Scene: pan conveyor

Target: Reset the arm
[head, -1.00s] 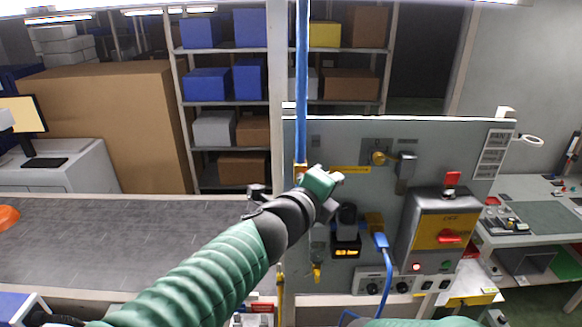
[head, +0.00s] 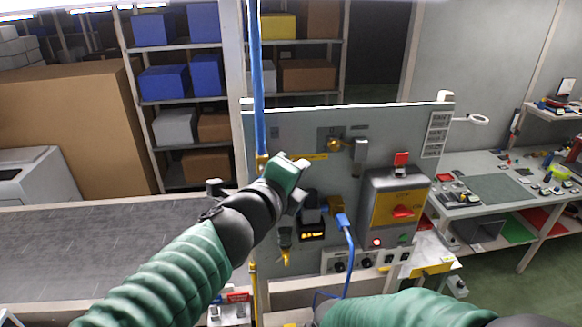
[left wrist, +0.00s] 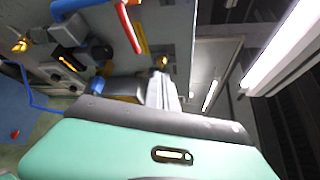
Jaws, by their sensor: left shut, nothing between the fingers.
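My left arm reaches in from the lower left in the head view. Its gripper (head: 301,163) is shut and empty, in front of the grey control panel (head: 292,128), near the yellow fitting at the foot of the blue pipe (head: 257,85). I cannot tell the gap to the panel. My right arm's green sleeve (head: 410,311) lies across the bottom; its gripper is not in view. In the left wrist view my green and dark housing fills the lower part, with the panel (left wrist: 178,35) beyond it.
The panel carries a switch box (head: 383,205) with a red handle, a blue plug and cable (head: 347,245), and a small lit display (head: 313,235). The conveyor (head: 70,245) is at left, with a bare belt. A cluttered bench (head: 495,190) stands at right. Shelves with boxes stand behind.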

